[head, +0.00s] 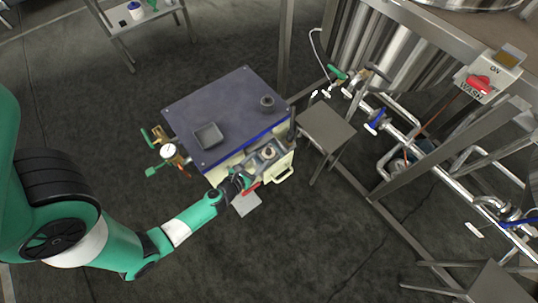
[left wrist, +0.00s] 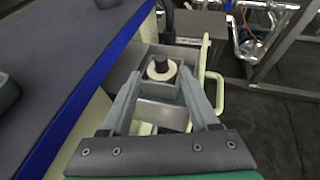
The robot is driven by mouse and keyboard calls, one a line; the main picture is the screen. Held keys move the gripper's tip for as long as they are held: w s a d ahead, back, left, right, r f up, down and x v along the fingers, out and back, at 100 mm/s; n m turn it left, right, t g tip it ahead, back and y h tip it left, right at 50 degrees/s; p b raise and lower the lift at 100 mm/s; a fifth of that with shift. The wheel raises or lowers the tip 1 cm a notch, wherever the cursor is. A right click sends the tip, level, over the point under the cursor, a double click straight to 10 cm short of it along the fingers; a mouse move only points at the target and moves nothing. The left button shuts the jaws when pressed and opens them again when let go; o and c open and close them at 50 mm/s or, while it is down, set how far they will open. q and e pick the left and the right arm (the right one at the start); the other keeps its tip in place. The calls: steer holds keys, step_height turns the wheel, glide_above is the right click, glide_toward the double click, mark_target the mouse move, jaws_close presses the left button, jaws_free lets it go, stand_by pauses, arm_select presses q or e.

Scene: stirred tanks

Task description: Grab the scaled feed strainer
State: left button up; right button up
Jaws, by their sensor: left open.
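A small round part with a black knob and a pale ring, probably the feed strainer (left wrist: 161,70), sits upright in a grey square holder in the open drawer. In the head view the strainer (head: 268,152) shows in the drawer on the cabinet's front right side. My left gripper (head: 246,181) is at the drawer's near end. In the left wrist view my left gripper (left wrist: 162,82) is open, its fingers pointing toward the strainer, one on either side in the picture. Whether they touch the holder cannot be told. My right gripper is not in view.
The cabinet (head: 232,112) has a dark top with a blue edge. A shallow square tray (head: 208,135) and a round fitting (head: 267,101) stand on it. A pale handle (left wrist: 219,95) is beside the drawer. A grey stool (head: 326,126) and pipework stand at right.

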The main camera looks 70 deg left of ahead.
mark_target(267, 152)
arm_select(q)
steer(key=shift+w+a+f, duration=0.3)
steer(key=shift+w+f, duration=0.1)
steer(key=b+x, duration=0.1)
steer(key=x, duration=0.3)
steer(key=shift+w+a+b, duration=0.1)
steer(key=shift+w+b, duration=0.2)
steer(key=shift+w, duration=0.05)
steer(key=shift+s, duration=0.1)
jaws_close()
